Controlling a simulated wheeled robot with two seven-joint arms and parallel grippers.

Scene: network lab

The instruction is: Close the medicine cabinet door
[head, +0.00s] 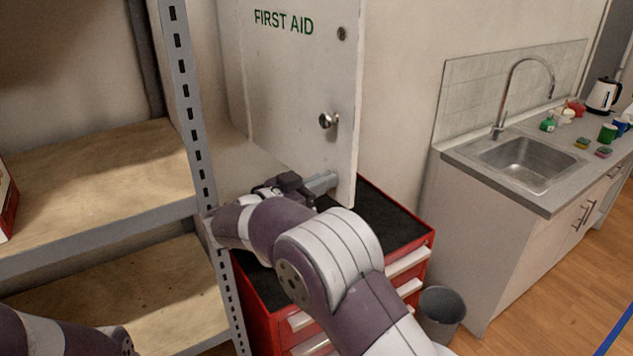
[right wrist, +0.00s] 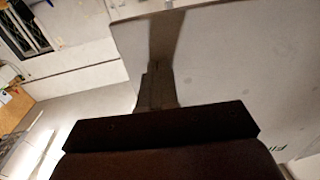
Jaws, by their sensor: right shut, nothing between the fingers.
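The white medicine cabinet door (head: 285,85), marked FIRST AID, has a round metal knob (head: 328,120) near its right edge. It stands at an angle and looks ajar; the cabinet's inside is hidden behind it. My right gripper (head: 328,181) is shut and empty, in front of the door's lower right corner, below the knob. In the right wrist view its fingers (right wrist: 157,88) point along the pale door face (right wrist: 235,70), with a shadow beside them and part of the lettering at lower right. I cannot tell if they touch. My left gripper is out of view.
A red tool chest (head: 415,248) with a black top stands below the door. A metal shelf rack (head: 183,90) with wooden boards is close on the left. A sink counter (head: 545,195) and a grey bin (head: 441,312) are on the right.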

